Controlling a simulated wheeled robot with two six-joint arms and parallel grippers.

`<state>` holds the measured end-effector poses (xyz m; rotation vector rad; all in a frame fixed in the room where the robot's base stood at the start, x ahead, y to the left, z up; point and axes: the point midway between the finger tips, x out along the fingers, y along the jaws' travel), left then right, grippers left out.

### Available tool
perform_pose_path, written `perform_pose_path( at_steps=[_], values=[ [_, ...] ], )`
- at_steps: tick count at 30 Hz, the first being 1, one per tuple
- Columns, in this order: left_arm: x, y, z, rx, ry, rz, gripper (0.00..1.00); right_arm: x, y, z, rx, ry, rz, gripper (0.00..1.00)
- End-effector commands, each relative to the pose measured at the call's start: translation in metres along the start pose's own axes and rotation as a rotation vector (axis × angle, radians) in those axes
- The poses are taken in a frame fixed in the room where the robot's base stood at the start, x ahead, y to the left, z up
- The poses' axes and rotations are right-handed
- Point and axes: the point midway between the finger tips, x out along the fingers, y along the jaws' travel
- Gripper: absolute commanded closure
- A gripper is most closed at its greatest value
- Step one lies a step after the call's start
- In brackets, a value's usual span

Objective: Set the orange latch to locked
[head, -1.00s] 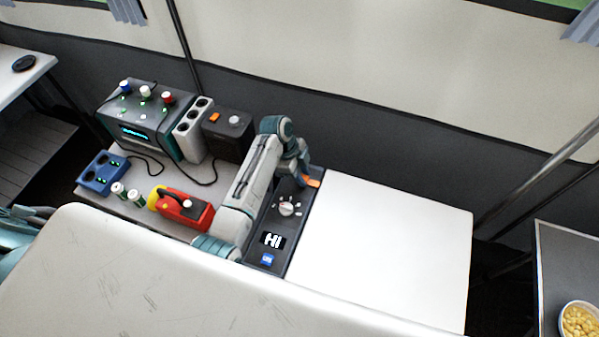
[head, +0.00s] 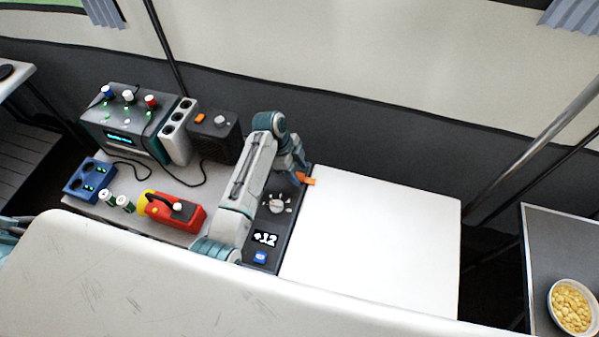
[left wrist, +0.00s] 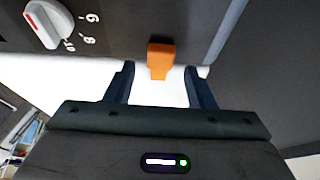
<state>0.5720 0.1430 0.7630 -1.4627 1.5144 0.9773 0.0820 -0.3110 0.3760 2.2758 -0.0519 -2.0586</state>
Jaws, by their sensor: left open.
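The orange latch (head: 308,181) sits at the far end of the dark control panel (head: 262,227), by the edge of the white lid (head: 375,245). In the left wrist view the latch (left wrist: 160,60) points from the dark panel edge toward the white lid. My left gripper (head: 299,175) is at the latch. Its two fingers are apart, one on each side of the latch, with gaps showing in the left wrist view (left wrist: 160,82). I cannot tell how deep the latch lies between them. My right gripper is not in view.
The panel carries a dial (head: 277,204), a display (head: 265,239) reading +12 and a blue button (head: 260,257). Left of my arm are a red-and-yellow device (head: 172,212), cans (head: 115,200), a blue socket box (head: 90,178) and a power unit (head: 125,125). The lid is clear.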

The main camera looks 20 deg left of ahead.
Motion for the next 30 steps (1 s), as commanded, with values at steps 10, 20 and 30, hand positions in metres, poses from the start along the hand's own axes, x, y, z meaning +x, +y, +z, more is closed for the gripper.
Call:
perform_pose_path(
  at_steps=[10, 20, 30],
  values=[
    [-0.067, -0.001, 0.0, 0.002, -0.002, -0.004, 0.51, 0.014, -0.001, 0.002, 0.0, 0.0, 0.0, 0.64],
    [-0.093, 0.0, -0.001, 0.001, 0.0, 0.0, 0.51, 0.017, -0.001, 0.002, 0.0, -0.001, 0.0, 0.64],
    [-0.093, 0.0, -0.001, 0.001, 0.0, 0.0, 0.51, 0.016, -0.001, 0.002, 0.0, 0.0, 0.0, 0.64]
  ],
)
